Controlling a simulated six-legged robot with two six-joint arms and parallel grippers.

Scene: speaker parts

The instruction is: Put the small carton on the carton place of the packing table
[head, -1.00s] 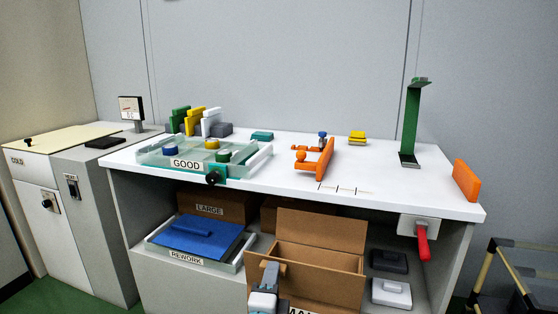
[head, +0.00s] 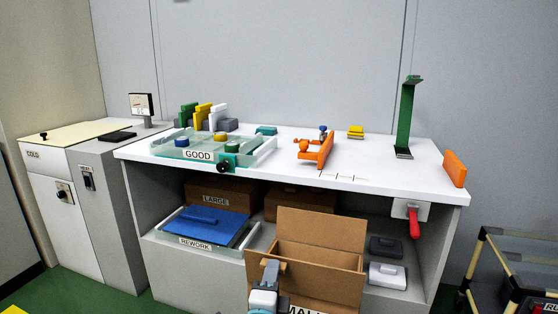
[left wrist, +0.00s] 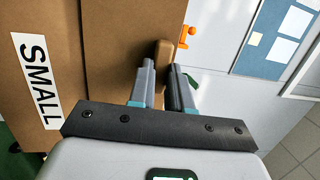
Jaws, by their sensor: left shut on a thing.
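The small carton (head: 320,238) is an open brown box with its flap standing up, low in the middle of the head view. Its SMALL label (left wrist: 38,80) shows in the left wrist view, and is partly cut off in the head view. My left gripper (head: 268,270) is shut on a brown tab (left wrist: 164,55) on the carton's side and holds it in front of the packing table (head: 300,178). Thin black marks (head: 343,177) lie near the table's front edge; I cannot tell if they mark the carton place. My right gripper is out of view.
The GOOD tray (head: 160,150), orange fixture (head: 318,152), green stand (head: 406,115) and orange block (head: 454,168) stand on the table. A red handle (head: 414,224) hangs at its front right. A cart (head: 500,265) stands at right. The tabletop's middle right is clear.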

